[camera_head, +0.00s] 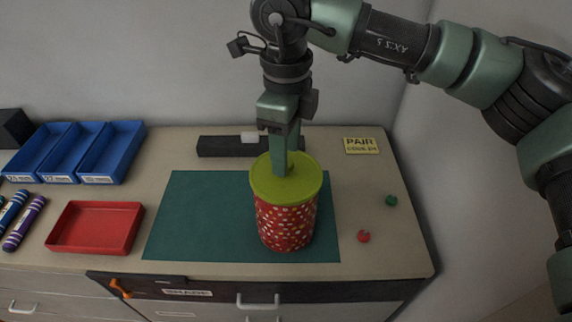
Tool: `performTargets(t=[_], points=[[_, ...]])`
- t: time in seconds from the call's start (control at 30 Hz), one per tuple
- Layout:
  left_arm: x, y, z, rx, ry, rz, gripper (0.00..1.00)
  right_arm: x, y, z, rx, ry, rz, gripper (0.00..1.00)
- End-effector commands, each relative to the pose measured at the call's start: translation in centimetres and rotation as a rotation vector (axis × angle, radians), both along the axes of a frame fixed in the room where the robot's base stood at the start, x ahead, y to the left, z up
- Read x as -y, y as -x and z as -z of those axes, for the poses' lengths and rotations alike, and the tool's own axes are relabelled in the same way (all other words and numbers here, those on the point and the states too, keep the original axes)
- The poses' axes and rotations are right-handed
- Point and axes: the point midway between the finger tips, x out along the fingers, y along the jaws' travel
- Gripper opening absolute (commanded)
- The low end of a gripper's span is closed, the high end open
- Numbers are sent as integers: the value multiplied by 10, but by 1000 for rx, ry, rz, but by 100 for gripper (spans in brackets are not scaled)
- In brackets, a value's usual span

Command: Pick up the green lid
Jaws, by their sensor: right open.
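The green lid (308,182) sits on top of a red canister with white dots (285,226), which stands upright on the dark green mat (190,220). My right gripper (287,168) points down over the lid, with its fingertips at or just above the middle of the lid's top. The gripper is open, though its fingers overlap in this view and the gap between them is hidden. I cannot tell whether the fingers touch the lid. My left gripper is not in view.
A black bar (220,146) lies behind the mat.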

Motion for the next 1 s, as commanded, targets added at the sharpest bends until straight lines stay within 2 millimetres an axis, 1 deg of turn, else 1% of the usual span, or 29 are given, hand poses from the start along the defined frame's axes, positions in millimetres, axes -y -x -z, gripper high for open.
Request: performTargets(t=[0.03,0.1,0.2,0.43,0.47,0.5,0.57,0.6,0.87,1.0], points=[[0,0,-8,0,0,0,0,1,1,5,-5,1,-1,48],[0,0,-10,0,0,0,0,0,0,14,-2,-1,-1,48],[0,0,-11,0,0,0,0,0,1,23,-2,-1,-1,48],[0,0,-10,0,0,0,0,0,0,25,0,-2,0,48],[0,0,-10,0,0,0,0,0,0,25,0,-2,0,40],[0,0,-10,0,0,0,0,0,0,25,0,-2,0,29],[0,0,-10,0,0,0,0,0,0,25,0,-2,-1,12],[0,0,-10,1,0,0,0,0,0,25,0,-2,-1,1],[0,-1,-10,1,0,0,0,0,0,24,0,-2,-1,0],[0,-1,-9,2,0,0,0,0,0,21,1,-2,0,0]])
